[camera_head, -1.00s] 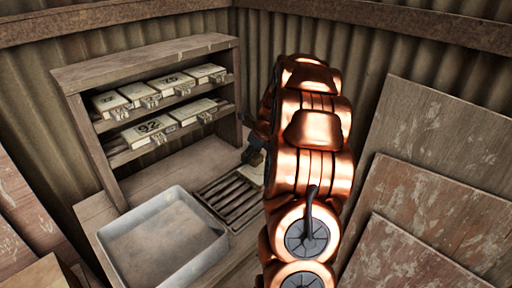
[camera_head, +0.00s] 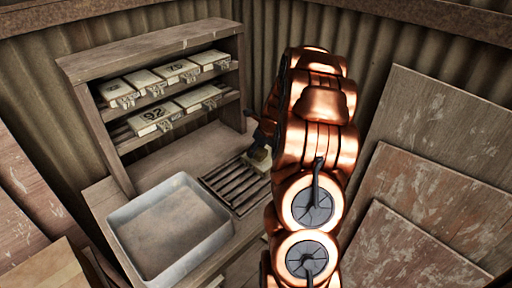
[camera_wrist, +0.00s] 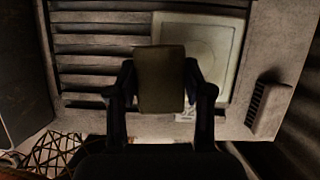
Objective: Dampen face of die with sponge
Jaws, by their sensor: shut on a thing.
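My gripper (camera_wrist: 160,88) is shut on a brownish block, the sponge (camera_wrist: 158,65), in the wrist view. The sponge is held upright between the two dark fingers. Behind it lies a pale square die (camera_wrist: 219,50) with a faint round outline on its face and a small tag at its lower edge. The sponge hides the die's lower left part; I cannot tell whether they touch.
A wooden shelf (camera_head: 150,51) behind holds several numbered dies. Wooden boards (camera_head: 440,130) lean at the right. A small slotted block (camera_wrist: 270,108) sits right of the die.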

